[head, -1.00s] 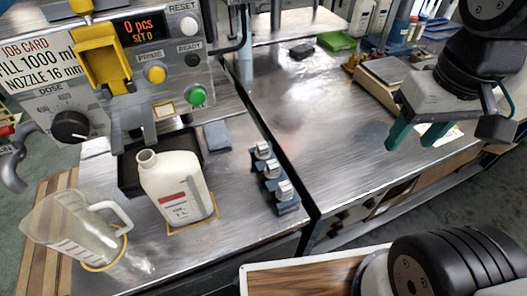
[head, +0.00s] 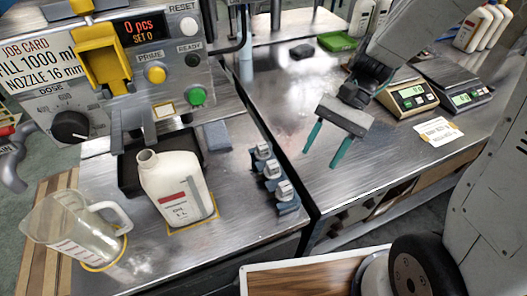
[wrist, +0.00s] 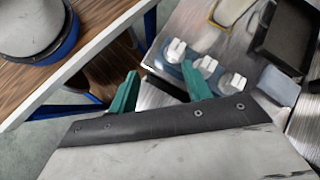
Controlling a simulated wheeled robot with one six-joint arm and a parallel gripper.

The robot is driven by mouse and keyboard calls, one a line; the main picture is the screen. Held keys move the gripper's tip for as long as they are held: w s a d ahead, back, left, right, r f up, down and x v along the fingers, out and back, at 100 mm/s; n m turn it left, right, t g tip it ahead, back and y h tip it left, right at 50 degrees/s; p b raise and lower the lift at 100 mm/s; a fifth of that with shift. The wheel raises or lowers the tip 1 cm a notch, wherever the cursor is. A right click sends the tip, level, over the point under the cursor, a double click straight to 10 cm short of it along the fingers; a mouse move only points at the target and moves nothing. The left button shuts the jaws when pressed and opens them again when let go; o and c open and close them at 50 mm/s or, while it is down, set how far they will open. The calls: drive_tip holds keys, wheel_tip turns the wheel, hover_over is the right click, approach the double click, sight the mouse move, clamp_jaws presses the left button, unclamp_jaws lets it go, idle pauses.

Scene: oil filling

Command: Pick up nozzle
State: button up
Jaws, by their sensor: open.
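Three small pale nozzles stand in a row on a dark blue rack (head: 290,208) at the right edge of the filling bench: a far nozzle (head: 263,151), a middle nozzle (head: 272,169) and a near nozzle (head: 284,190). My gripper (head: 325,148) is open and empty, with green fingers pointing down, to the right of the rack and apart from it. In the wrist view the open fingers (wrist: 160,80) show with nothing between them. The nozzles (wrist: 205,66) lie just beyond the right finger in that view. The nozzle sizes cannot be read.
A white bottle (head: 176,188) and a clear jug (head: 75,228) stand left of the rack. The filling machine (head: 160,70) rises behind them. Two scales (head: 408,98) and a label card (head: 438,131) lie on the right bench. The metal top (head: 290,110) between is mostly clear.

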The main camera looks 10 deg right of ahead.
drive_tip(key=w+a+f+m+y, duration=0.5)
drive_tip(key=w+f+m, duration=0.1)
drive_tip(key=m+t+y, duration=0.1)
drive_tip(key=m+t, duration=0.2)
approach(258, 150)
drive_tip(key=w+x, duration=0.1)
drive_tip(key=x, duration=0.2)
drive_tip(key=shift+g, duration=0.3)
drive_tip(key=x, duration=0.7)
drive_tip(key=shift+s+a+f, duration=0.2)
drive_tip(key=shift+s+f, duration=0.05)
drive_tip(key=shift+s, duration=0.1)
clamp_jaws()
drive_tip(key=shift+r, duration=0.1)
wheel_tip(258, 150, up, 10)
